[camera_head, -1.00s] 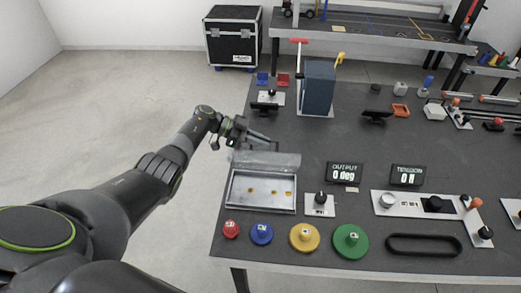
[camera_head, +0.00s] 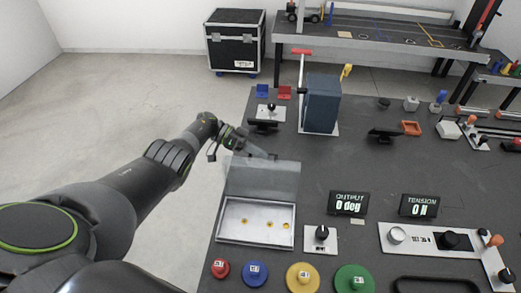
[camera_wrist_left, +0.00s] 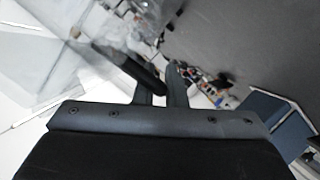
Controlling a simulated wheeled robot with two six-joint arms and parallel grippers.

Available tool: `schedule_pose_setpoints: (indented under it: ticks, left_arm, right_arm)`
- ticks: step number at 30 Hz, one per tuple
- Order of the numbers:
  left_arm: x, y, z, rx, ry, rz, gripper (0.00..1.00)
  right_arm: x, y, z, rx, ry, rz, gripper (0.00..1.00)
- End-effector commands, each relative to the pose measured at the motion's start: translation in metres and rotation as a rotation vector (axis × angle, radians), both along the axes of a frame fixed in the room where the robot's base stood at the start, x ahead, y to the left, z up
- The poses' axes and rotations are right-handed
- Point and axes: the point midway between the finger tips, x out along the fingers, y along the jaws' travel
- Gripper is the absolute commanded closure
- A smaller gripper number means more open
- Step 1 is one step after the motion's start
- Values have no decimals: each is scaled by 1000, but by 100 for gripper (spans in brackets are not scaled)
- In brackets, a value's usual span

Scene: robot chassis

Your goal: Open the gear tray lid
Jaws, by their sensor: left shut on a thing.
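The gear tray (camera_head: 219,226) is a shallow pale box at the left edge of the dark table, with small yellow spots on its floor. Its lid (camera_head: 262,180) is a clear grey sheet raised along the tray's far edge, so the inside shows. My left gripper (camera_head: 270,154) is at the lid's upper edge, shut on it. In the left wrist view the fingers (camera_wrist_left: 162,82) nearly meet, with the see-through lid (camera_wrist_left: 75,75) to their left; the exact contact is blurred. My right gripper is not in view.
A tall blue-grey block (camera_head: 321,103) stands behind. Bare table lies right of the lid.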

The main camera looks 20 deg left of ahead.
Motion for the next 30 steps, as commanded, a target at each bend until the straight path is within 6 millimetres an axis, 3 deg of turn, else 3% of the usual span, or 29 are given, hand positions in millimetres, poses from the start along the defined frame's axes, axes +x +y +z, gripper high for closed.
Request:
schedule_pose_setpoints:
  ticks: [11, 12, 14, 23, 30]
  left_arm:
    - [-1, 0, -2, -2, 8, -1, 100]
    - [-2, -1, -2, -2, 9, -1, 88]
    - [-1, 0, -2, -2, 8, -1, 80]
    - [-1, 1, -1, -1, 5, -1, 80]
    - [-1, 32, 6, 3, 4, 3, 80]
  right_arm:
    - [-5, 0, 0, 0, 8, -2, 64]
    - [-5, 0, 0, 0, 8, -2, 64]
    - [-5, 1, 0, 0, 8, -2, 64]
    - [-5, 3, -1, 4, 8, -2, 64]
    - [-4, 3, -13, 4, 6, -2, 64]
